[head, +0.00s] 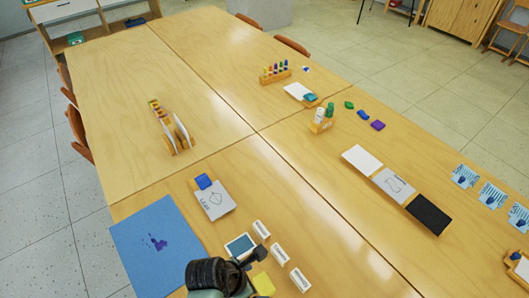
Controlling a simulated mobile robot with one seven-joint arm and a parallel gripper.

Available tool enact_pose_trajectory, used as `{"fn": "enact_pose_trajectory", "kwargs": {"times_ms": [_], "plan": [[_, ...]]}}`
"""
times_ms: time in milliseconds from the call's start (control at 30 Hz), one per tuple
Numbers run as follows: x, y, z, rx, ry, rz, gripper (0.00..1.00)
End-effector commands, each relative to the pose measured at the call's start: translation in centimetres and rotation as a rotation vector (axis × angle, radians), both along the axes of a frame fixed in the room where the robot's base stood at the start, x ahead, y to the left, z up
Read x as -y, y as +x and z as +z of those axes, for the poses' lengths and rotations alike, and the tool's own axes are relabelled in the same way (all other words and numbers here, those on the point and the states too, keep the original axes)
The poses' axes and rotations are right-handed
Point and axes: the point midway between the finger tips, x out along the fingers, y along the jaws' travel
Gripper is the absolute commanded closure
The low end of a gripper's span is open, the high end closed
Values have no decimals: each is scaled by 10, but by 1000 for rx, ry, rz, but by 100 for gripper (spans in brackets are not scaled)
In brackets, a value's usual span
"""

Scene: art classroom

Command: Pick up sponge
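A small yellow block (264,284), which may be the sponge, lies on the near table at the bottom edge, partly hidden by my arm. My gripper (255,256) is dark and low in the head view, just above and left of the yellow block in the picture. Its fingers are too small and dark to show whether it is open or shut.
White labelled cards (280,254) lie right of my gripper. A wooden toy (170,130), a peg stand (276,73) and a bottle holder (322,122) stand farther back. Much of the left far table is bare.

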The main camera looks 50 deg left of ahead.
Motion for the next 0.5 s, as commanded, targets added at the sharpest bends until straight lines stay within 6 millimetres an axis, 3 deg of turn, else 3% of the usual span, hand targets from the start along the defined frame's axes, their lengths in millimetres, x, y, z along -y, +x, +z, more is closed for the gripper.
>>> {"fn": "enact_pose_trajectory", "kwargs": {"times_ms": [167,500], "plan": [[1,5,-10,0,0,-2,0],[5,23,-48,0,0,0,0]]}}
